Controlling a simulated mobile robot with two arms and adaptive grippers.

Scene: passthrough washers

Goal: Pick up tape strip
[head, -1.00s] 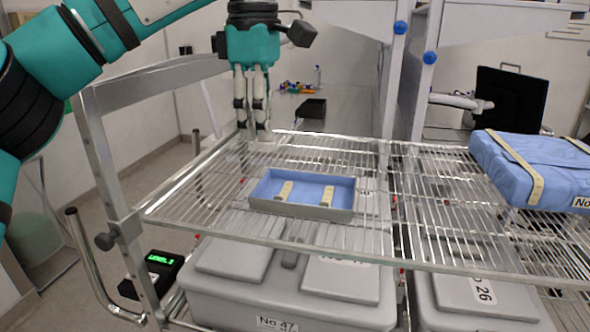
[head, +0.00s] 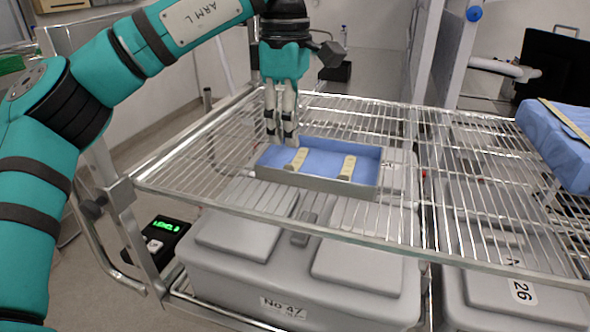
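Two short cream tape strips lie in a shallow grey tray (head: 330,186) with a blue inside, on the wire shelf. The left tape strip (head: 296,160) is close below my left gripper; the right tape strip (head: 347,167) lies apart from it. My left gripper (head: 283,141) points down at the tray's back left side, just above or behind its rim. Its two fingers are close together with a narrow gap, and I see nothing between them. How far it is open is hard to tell. My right gripper is not in view.
A wire rack shelf (head: 215,185) bears the tray, with bare wires around it. A blue wrapped pack (head: 560,150) lies at the right. Grey bins, one marked No 47 (head: 300,270), stand below. A box with a green display (head: 163,232) is at the lower left.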

